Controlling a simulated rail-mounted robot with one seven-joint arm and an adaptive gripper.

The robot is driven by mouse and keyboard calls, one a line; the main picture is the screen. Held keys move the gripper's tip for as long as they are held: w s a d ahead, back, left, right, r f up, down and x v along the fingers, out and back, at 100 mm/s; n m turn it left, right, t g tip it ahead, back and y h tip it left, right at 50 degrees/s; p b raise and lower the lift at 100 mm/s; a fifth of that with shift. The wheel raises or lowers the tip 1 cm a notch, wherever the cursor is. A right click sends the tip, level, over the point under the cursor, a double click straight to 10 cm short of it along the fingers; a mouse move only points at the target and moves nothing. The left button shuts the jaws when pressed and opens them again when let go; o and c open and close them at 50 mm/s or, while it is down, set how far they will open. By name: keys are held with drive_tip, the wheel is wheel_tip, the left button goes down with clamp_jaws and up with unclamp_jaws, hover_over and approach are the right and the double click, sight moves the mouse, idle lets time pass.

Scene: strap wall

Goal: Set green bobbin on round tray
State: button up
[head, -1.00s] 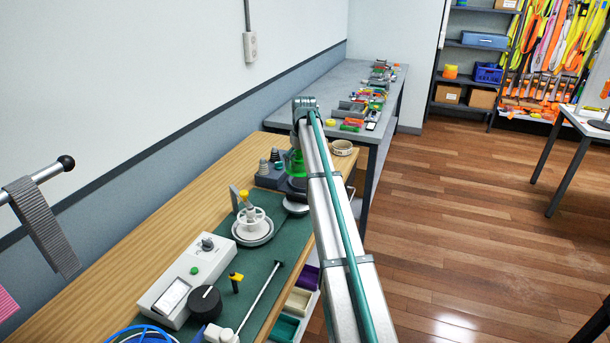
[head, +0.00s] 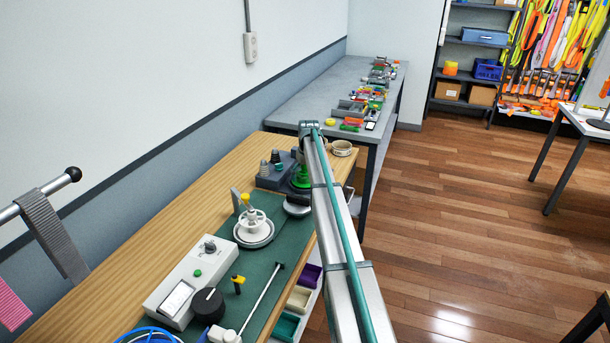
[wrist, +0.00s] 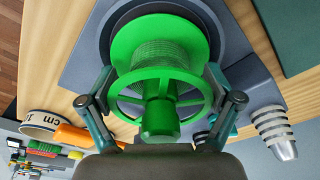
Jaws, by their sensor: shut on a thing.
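The green bobbin (wrist: 160,62) fills the middle of the wrist view; it also shows in the head view (head: 299,180), partly hidden by my arm. My gripper (wrist: 160,92) is shut on it, one finger at each side of its spoked flange. Behind the bobbin in the wrist view is a dark round plate (wrist: 222,28) on a grey block. I cannot tell whether the bobbin touches it. In the head view a silver round dish (head: 296,209) lies just in front of the bobbin. A white bobbin (head: 251,217) stands on a pale round tray (head: 258,243) to the left.
A cream ring (head: 342,148) lies at the bench's far right corner. A control box (head: 187,285) and black knob (head: 208,305) are nearer. Bare wood lies along the wall.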

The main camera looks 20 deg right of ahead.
drive_tip(key=shift+f, duration=0.2)
drive_tip(key=o, duration=1.1)
drive_tip(key=r+b, duration=0.1)
drive_tip(key=r, duration=0.3)
drive_tip(key=s+r, duration=0.1)
drive_tip(key=r, duration=0.3)
drive_tip(key=r+b, duration=0.1)
drive_tip(key=r, duration=0.3)
drive_tip(key=shift+s+b, duration=0.35)
drive_tip(key=shift+s, duration=0.05)
